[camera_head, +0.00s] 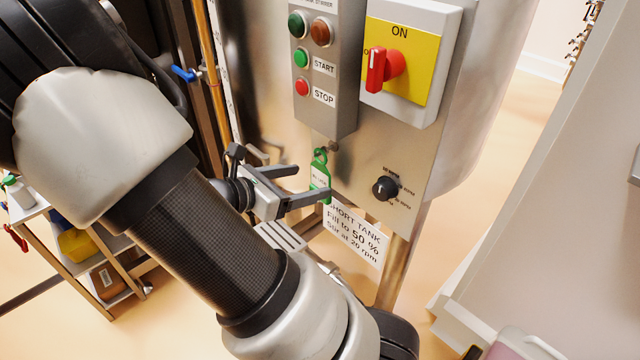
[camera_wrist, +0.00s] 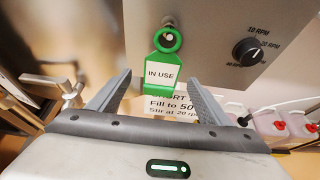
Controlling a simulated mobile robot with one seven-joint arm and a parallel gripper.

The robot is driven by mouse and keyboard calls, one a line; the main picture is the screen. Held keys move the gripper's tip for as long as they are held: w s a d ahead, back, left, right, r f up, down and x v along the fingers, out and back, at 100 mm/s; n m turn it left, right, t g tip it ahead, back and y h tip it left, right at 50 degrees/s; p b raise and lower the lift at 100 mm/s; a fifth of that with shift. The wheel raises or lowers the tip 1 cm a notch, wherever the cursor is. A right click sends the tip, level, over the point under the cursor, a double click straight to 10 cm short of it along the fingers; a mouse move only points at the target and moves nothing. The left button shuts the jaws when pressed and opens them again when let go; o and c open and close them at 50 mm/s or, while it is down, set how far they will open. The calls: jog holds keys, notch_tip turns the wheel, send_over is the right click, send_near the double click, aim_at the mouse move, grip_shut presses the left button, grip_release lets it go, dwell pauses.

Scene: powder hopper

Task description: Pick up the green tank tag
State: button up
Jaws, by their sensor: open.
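The green tank tag (camera_head: 320,178) hangs from a peg on the tank's steel panel, below the START/STOP box. In the wrist view the tag (camera_wrist: 163,72) shows a green ring at the top and a white label reading "IN USE". My gripper (camera_head: 312,180) is open in front of the panel, with its fingers on either side of the tag in the head view. In the wrist view the gripper (camera_wrist: 158,88) has its two fingertips left and right of the tag's lower part, with gaps on both sides. I cannot tell whether a finger touches it.
A black speed knob (camera_head: 385,188) is right of the tag. The START/STOP box (camera_head: 328,75) and a red switch on a yellow plate (camera_head: 405,50) are above. A paper sign (camera_head: 355,238) hangs just below. A shelf cart (camera_head: 100,265) stands at left.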

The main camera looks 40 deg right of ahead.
aim_at(320, 180)
jog(key=x, duration=0.5)
jog(key=shift+s+d+f, duration=0.1)
jog(key=shift+d+f, duration=0.1)
jog(key=shift+d, duration=0.15)
jog(key=c, duration=1.1)
